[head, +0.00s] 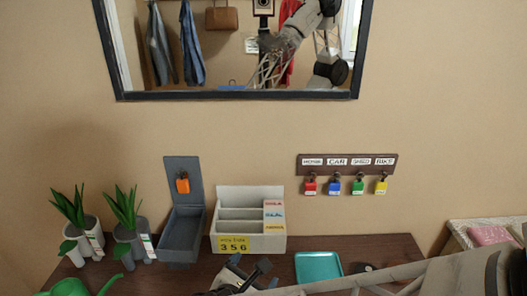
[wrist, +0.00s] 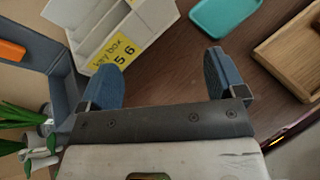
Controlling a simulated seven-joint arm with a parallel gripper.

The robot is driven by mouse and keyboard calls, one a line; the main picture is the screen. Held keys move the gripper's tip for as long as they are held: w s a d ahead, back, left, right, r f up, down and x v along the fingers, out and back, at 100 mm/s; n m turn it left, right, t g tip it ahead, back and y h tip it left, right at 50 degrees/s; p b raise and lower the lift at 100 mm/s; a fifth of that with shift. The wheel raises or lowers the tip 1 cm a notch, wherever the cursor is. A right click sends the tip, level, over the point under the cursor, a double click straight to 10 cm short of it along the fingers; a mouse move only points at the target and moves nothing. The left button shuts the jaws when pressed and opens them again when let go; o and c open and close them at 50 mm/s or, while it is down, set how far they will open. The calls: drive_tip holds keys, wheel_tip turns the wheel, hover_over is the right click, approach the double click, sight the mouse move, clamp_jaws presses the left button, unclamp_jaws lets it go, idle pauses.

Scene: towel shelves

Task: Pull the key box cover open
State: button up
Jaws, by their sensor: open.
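The grey key box (head: 181,247) stands on the dark wooden table, left of the letter organizer. Its cover (head: 175,166) stands upright at the back, so the box is open at the top. An orange key tag (head: 182,183) shows against the cover's inner face. In the wrist view, part of the grey box (wrist: 62,88) and the orange tag (wrist: 12,50) lie at the left edge. My gripper (head: 250,273) is at the table's front, right of the box and apart from it. In the wrist view, its blue fingers (wrist: 166,80) are wide apart with nothing between them.
Potted plants (head: 125,235) stand left of the box. A teal tray (head: 318,267) lies to the right. A key rack (head: 346,162) hangs on the wall below a mirror. A wooden tray (wrist: 290,55) is at right.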

drive_tip(key=s+d+r+m+g+y, duration=0.2)
drive_tip(key=d+r+m+g, duration=0.3)
drive_tip(key=d+m, duration=0.5)
drive_tip(key=s+d+r+m+g+y, duration=0.3)
drive_tip(key=d+r+m, duration=0.6)
drive_tip(key=m, duration=0.9)
drive_tip(key=shift+d+g, duration=1)
drive_tip(key=shift+f, duration=0.15)
